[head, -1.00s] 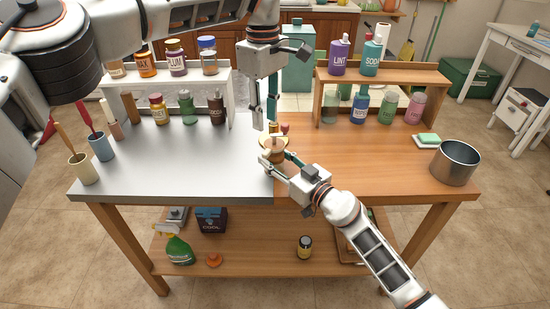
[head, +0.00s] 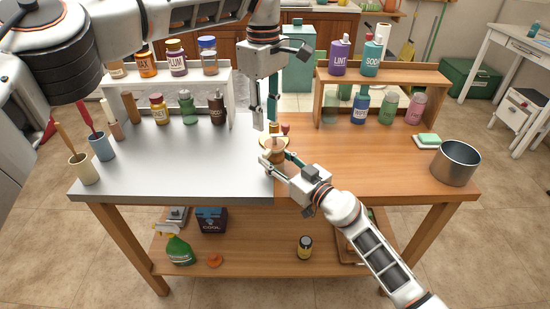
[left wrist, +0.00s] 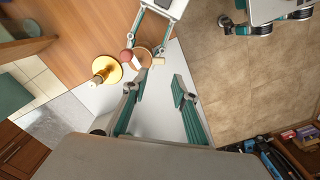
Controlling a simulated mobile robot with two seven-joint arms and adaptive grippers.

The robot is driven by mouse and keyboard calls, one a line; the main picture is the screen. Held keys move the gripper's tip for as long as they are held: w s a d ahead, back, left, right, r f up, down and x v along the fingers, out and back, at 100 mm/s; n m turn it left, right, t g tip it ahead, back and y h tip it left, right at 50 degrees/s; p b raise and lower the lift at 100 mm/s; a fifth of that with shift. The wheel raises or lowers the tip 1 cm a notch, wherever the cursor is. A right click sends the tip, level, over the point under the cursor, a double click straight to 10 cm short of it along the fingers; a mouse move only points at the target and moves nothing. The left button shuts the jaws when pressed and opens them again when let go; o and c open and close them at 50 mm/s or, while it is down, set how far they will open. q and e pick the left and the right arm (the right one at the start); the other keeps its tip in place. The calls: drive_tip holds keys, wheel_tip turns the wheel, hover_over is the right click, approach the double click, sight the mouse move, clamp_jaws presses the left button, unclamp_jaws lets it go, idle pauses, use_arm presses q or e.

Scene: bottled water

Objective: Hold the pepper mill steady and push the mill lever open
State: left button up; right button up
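The pepper mill (head: 277,155) is a small brown wooden thing at the middle of the table, near the seam between the grey and wooden tops. In the left wrist view it is a brown round shape (left wrist: 142,58) with a pale block beside it. My right gripper (head: 278,160) has its fingers around the mill and appears shut on it. My left gripper (head: 265,122) points down just above and behind the mill, open and empty. Its fingers stand apart in the left wrist view (left wrist: 157,95). I cannot make out the lever clearly.
A gold post on a yellow disc (left wrist: 106,70) and a red ball (left wrist: 127,55) sit close to the mill. Bottle shelves (head: 228,98) (head: 318,101) stand at the back on both sides. A metal pot (head: 455,163) is at the right. The front grey top is clear.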

use_arm(q)
drive_tip(key=shift+f, duration=0.1)
drive_tip(key=c, duration=0.7)
drive_tip(key=d+f+h, duration=0.1)
drive_tip(key=f, duration=0.1)
drive_tip(key=s+d+f+m+h, duration=0.1)
drive_tip(key=d+f, duration=0.1)
drive_tip(key=s+d+f+m+h, duration=0.1)
drive_tip(key=d+f, duration=0.1)
drive_tip(key=shift+s+f+g, duration=0.15)
drive_tip(key=shift+s+g, duration=0.05)
drive_tip(key=shift+g, duration=0.2)
clamp_jaws()
drive_tip(key=d+m+t+h, duration=0.1)
drive_tip(key=d+m+h, duration=0.1)
drive_tip(key=d+h, duration=0.45)
drive_tip(key=a+f+n+t+h, duration=0.3)
drive_tip(key=a+t, duration=1)
drive_tip(key=a, duration=1.3)
drive_tip(key=shift+y, duration=0.35)
drive_tip(key=shift+s+d+f, duration=0.1)
drive_tip(key=shift+s+f, duration=0.3)
drive_tip(key=shift+s, duration=0.3)
drive_tip(key=shift+s+d+f, duration=0.1)
drive_tip(key=shift+s+f, duration=0.3)
drive_tip(key=shift+s, duration=0.35)
drive_tip(key=shift+s+d+f, duration=0.1)
drive_tip(key=shift+s+f, duration=0.3)
drive_tip(key=shift+s, duration=0.3)
